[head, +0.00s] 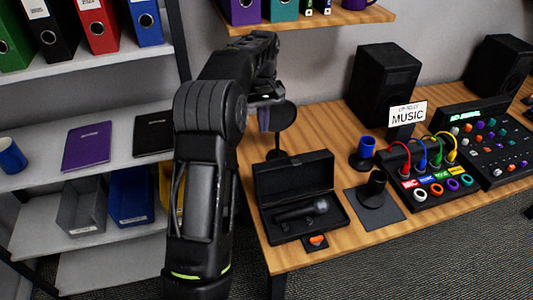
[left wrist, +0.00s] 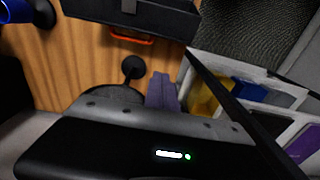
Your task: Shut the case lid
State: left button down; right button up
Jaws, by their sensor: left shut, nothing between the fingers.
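The black case (head: 338,228) stands open near the front left of the wooden table, with a dark microphone (head: 302,211) lying in its base. Its lid (head: 292,174) stands up at the back edge. Part of the case (left wrist: 140,16) shows at the top of the left wrist view, with an orange strip beside it. My left gripper (head: 264,119) is behind and above the lid, apart from it, partly hidden by my own arm. Its purple fingers (left wrist: 162,92) are shut and empty in the left wrist view. My right gripper is in neither view.
A round black disc on a stand (head: 282,116) is close to my left gripper, behind the case. A black holder (head: 374,190) and a panel with coloured cables (head: 430,178) are right of the case. Shelves with bins are at left.

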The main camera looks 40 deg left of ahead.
pick_arm(q)
notch_tip(320, 180, down, 9)
jog(key=s+d+p, duration=0.2)
jog(key=d+p, duration=0.1)
dwell(0.5)
dwell(0.4)
